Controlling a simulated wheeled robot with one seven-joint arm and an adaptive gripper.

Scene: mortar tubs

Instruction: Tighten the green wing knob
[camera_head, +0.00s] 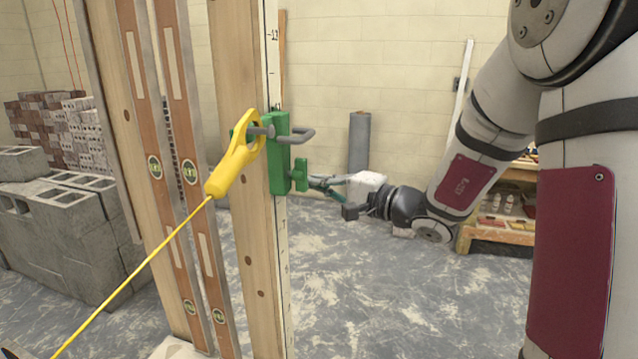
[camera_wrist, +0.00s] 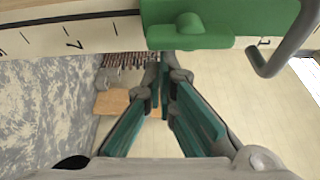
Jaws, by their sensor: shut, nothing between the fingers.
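The green wing knob (camera_head: 300,175) sticks out from the lower right of a green clamp body (camera_head: 279,158) on a wooden post (camera_head: 237,80). In the wrist view the wing knob (camera_wrist: 190,36) lies at top centre, its wings running left to right. My gripper (camera_head: 314,182) is just right of the knob in the head view, pointing at it. In the wrist view the teal fingers of my gripper (camera_wrist: 164,66) come together just below the knob, with nothing between them. I cannot tell whether the tips touch the knob.
A grey metal hook (camera_head: 300,136) juts right above the knob; it is also at upper right in the wrist view (camera_wrist: 285,45). A yellow line holder (camera_head: 232,166) with a taut string hangs on the clamp's left. Levels (camera_head: 184,100) and grey blocks (camera_head: 75,230) stand left.

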